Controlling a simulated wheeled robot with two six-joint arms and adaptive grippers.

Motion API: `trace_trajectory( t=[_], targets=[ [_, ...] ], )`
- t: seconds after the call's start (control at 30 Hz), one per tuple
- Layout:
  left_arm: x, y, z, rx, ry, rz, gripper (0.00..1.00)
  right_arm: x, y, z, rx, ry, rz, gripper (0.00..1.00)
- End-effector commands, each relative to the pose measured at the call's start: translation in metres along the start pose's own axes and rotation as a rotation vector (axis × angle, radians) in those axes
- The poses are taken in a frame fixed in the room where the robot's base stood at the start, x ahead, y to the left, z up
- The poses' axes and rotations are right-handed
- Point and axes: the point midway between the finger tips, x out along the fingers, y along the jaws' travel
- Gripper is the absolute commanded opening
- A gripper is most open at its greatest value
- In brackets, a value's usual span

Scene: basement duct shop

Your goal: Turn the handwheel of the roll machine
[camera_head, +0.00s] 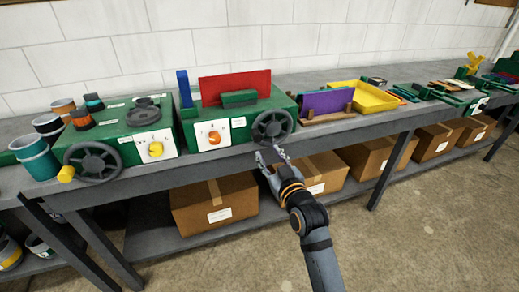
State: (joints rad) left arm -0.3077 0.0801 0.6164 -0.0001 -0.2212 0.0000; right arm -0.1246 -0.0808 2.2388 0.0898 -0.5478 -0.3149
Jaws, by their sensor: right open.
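Two green machines stand side by side on the grey bench, and I cannot tell from their labels which is the roll machine. The right machine (211,116) has a red plate standing on top, a white panel with an orange knob, and a dark spoked handwheel (272,126) at its front right corner. The left machine (120,132) has a yellow knob and a dark handwheel (92,162) with a yellow grip. My right gripper (272,155) is open and empty, just below and in front of the right machine's handwheel; I cannot tell whether they touch. My left gripper is out of view.
A yellow tray (362,97) and a purple plate (327,103) in a wooden holder lie to the right. Several cans stand at the far left. Cardboard boxes (214,202) fill the shelf below the bench edge. The floor in front is clear.

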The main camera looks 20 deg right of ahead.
Motion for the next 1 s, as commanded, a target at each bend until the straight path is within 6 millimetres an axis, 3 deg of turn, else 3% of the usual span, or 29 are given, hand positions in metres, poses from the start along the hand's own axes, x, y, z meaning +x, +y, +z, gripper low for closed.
trace_trajectory(
  t=[0.2,0.5,0.63,1.0],
  targets=[
    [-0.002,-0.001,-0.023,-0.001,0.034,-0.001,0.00,0.013,0.000,-0.002,0.000,0.001,0.000,0.41],
    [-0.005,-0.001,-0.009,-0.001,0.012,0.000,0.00,0.075,0.001,-0.002,-0.001,0.000,0.000,0.41],
    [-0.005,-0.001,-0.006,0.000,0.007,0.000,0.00,0.094,0.000,-0.001,0.000,0.001,0.001,0.41],
    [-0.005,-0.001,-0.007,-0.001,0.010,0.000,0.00,0.105,0.000,0.000,0.001,-0.001,0.000,0.41]
  ],
)
